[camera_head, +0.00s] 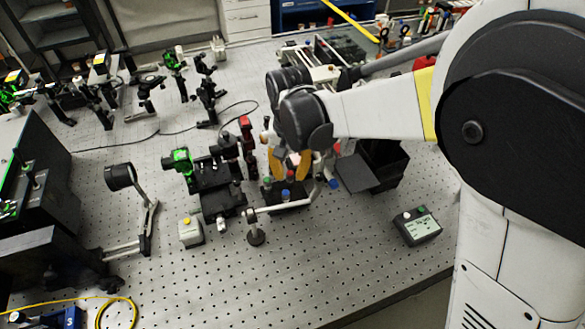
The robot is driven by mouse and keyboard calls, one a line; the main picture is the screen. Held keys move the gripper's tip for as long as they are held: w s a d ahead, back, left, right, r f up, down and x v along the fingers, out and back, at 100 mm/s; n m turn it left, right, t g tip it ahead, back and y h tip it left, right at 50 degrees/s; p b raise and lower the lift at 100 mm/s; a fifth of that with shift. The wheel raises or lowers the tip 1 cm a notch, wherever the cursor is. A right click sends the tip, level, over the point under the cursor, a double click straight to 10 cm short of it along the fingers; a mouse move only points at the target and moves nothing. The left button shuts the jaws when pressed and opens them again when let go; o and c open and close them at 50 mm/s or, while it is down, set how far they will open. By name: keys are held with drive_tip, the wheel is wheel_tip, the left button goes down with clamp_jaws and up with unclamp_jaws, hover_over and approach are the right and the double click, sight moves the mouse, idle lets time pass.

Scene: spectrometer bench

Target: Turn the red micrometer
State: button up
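A small red knob (286,193), which looks like the red micrometer, sits on a dark stage block on the perforated bench, near the picture's middle. The arm hides part of the area behind.
A small pale box with a yellow button (191,232) is left. The bench front is largely clear.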

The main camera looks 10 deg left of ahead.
drive_tip(key=shift+f, duration=0.65)
clamp_jaws()
drive_tip(key=shift+n, duration=0.3)
drive_tip(key=n, duration=1.3)
